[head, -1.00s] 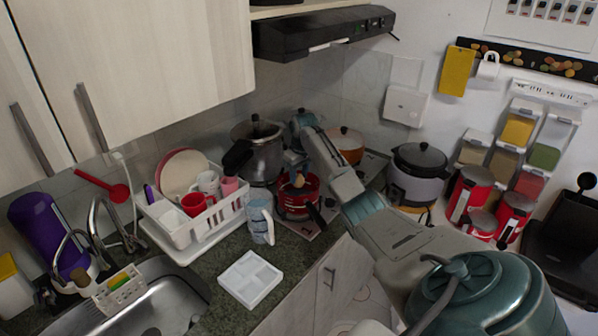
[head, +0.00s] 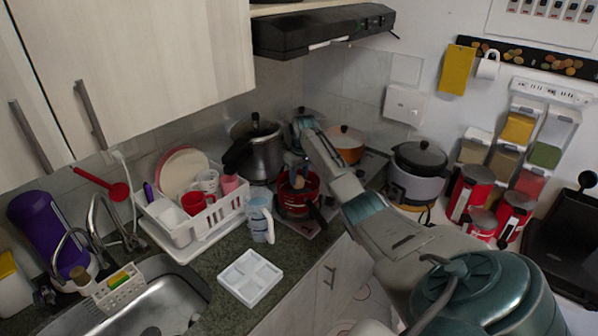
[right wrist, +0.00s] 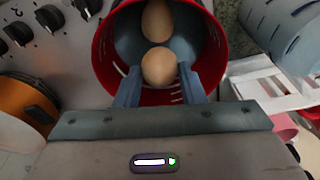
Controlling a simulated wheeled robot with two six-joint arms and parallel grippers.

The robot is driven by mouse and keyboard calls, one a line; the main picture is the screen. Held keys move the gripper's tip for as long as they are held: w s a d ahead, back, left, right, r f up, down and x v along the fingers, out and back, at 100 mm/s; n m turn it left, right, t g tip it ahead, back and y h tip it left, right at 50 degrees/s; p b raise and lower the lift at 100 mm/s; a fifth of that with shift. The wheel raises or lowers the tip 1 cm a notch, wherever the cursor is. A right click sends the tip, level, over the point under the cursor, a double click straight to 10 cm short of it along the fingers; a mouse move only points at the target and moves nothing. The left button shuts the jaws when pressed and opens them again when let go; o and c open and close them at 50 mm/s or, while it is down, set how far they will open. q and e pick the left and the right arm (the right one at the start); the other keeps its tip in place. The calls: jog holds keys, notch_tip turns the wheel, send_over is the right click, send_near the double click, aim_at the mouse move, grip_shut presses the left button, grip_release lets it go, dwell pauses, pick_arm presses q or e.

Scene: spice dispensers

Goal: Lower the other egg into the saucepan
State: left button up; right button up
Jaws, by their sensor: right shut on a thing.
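The red saucepan (head: 287,205) stands on the stove at the back of the counter, its dark handle pointing to the front right. Another egg (right wrist: 157,20) lies in the saucepan (right wrist: 104,60) just beyond the held one. I cannot tell whether the held egg touches the pan's bottom. My left gripper is not in view.
A white compartment tray (head: 233,288) sits empty on the front counter. A rice cooker (head: 416,187) is to the right.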

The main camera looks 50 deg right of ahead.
aim_at(302, 181)
jog(key=shift+f+b, duration=0.4)
jog(key=shift+f, duration=0.6)
dwell(0.3)
jog(key=o, duration=1.1)
jog(key=shift+c, duration=0.2)
jog(key=r+b, duration=0.1)
jog(key=r, duration=0.2)
jog(key=r+b, duration=0.1)
jog(key=r, duration=0.2)
jog(key=s+r+b, duration=0.1)
jog(key=r+b, duration=0.1)
jog(key=r, duration=0.2)
jog(key=shift+s+a, duration=0.1)
jog(key=shift+r, duration=0.4)
